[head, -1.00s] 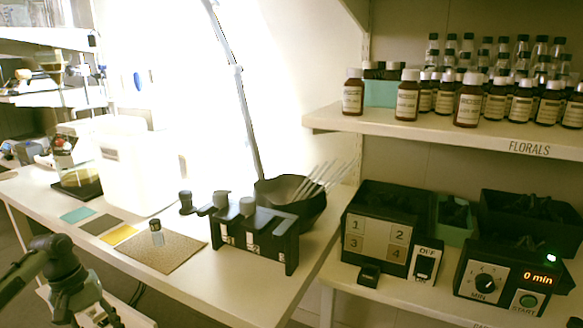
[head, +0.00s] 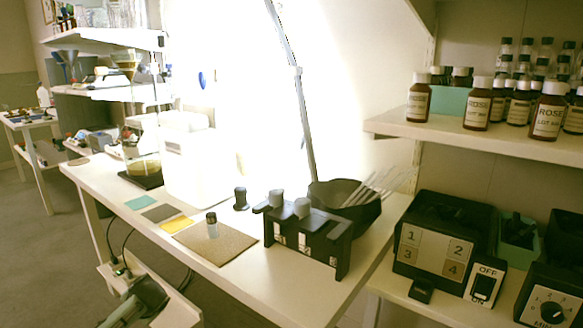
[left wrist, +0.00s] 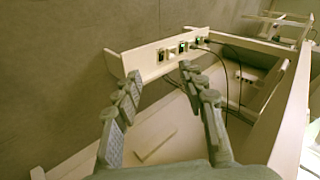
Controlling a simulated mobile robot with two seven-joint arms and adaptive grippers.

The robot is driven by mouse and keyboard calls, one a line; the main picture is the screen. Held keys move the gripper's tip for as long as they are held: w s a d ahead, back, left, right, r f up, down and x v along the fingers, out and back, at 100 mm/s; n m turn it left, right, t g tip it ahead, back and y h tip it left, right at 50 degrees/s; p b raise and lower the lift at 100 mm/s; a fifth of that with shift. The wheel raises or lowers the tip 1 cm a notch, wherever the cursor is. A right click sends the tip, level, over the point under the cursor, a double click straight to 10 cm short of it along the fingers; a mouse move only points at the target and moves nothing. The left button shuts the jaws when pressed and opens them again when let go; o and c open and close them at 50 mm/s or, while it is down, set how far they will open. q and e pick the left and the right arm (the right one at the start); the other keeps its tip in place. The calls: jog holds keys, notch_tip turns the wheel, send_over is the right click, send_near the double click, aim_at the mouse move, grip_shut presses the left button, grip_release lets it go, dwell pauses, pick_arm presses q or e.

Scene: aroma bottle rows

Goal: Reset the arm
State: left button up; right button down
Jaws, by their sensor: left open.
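My left gripper (left wrist: 158,80) is open and empty in the left wrist view. Its two grey fingers stand apart, with a white cable tray and power strip beyond them. In the head view part of my left arm (head: 140,300) shows at the bottom left, low beside the front edge of the white table (head: 240,280); its fingers are not visible there. My right gripper is in neither view.
On the table stand a black rack (head: 305,240) with bottles, a small vial (head: 212,228) on a tan mat (head: 230,245), and a black bowl (head: 345,205). A shelf (head: 480,135) of brown bottles and black control boxes (head: 440,240) are on the right.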

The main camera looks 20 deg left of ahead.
pick_arm(q)
jog(key=s+d+f+h, duration=0.2)
jog(key=s+d, duration=0.4)
jog(key=d, duration=0.4)
jog(key=s+d+f+h, duration=0.25)
jog(key=s+d, duration=0.35)
jog(key=d, duration=0.4)
jog(key=s+d+f+h, duration=0.25)
jog(key=s+d, duration=0.25)
jog(key=d, duration=0.4)
jog(key=f+p, duration=0.1)
jog(key=f, duration=0.1)
jog(key=f+p, duration=0.1)
jog(key=f, duration=0.1)
jog(key=shift+w+d+f, duration=0.1)
jog(key=shift+w+f, duration=0.1)
jog(key=shift+f, duration=0.15)
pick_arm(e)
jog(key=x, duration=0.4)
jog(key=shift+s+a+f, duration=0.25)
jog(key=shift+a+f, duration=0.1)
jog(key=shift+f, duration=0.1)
